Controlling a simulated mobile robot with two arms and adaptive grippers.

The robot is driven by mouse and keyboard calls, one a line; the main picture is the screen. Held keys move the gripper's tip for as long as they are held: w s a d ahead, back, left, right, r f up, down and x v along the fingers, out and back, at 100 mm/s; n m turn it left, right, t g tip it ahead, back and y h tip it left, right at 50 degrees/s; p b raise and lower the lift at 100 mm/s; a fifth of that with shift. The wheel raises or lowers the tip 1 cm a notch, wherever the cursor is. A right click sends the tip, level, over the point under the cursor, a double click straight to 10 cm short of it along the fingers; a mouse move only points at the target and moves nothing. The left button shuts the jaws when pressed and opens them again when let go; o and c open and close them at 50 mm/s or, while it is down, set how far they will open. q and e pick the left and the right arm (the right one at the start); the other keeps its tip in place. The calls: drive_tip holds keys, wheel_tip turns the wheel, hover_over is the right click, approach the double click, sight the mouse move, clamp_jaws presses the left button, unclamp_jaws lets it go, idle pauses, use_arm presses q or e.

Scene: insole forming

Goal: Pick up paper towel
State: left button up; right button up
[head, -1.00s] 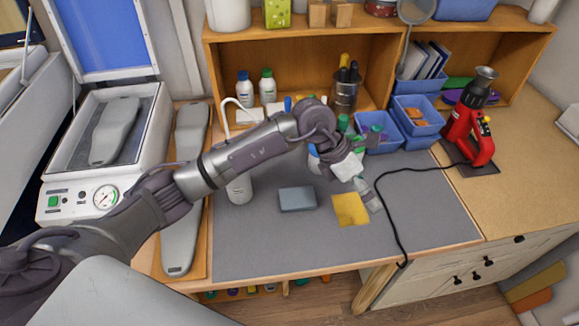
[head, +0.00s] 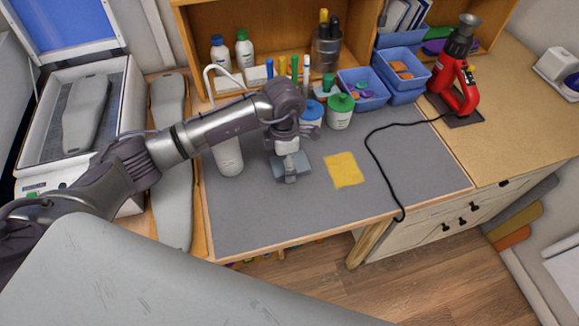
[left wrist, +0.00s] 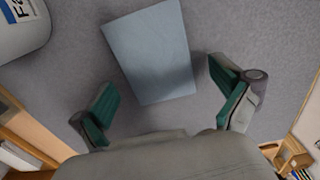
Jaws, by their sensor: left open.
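A blue-grey folded rectangular pad (head: 303,163), which looks like the paper towel, lies flat on the grey mat (head: 260,215). It also shows in the left wrist view (left wrist: 152,50), slightly turned. My left gripper (head: 290,176) is above it and hides part of it in the head view. In the left wrist view my left gripper (left wrist: 170,108) is open and empty, with one green-padded finger on each side of the pad's near end. I cannot tell how high the fingers are above the mat. My right gripper is not in view.
A white spouted bottle (head: 228,157) stands close left of the pad. A yellow cloth (head: 344,169) lies to its right, with a black cable (head: 381,165) beyond. Green-lidded (head: 340,112) and blue-lidded jars stand behind. The mat's front is clear.

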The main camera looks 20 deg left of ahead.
use_arm(q)
drive_tip(key=shift+w, duration=0.1)
drive_tip(key=c, duration=0.8)
drive_tip(key=shift+c, duration=0.2)
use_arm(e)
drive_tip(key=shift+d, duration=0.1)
use_arm(q)
drive_tip(key=shift+r, duration=0.1)
drive_tip(key=shift+r+b, duration=0.3)
drive_tip(key=shift+r, duration=0.25)
wheel_tip(320, 180, up, 3)
drive_tip(key=shift+f+b, duration=0.2)
drive_tip(key=shift+b, duration=0.5)
drive_tip(key=w+d+r+b, duration=0.1)
drive_tip(key=d+r+b, duration=0.1)
drive_tip(key=d, duration=0.3)
drive_tip(key=w+d+r+b, duration=0.1)
drive_tip(key=d+r+b, duration=0.1)
drive_tip(key=d+r, duration=0.3)
drive_tip(key=shift+w+d, duration=0.15)
drive_tip(key=shift+d, duration=0.6)
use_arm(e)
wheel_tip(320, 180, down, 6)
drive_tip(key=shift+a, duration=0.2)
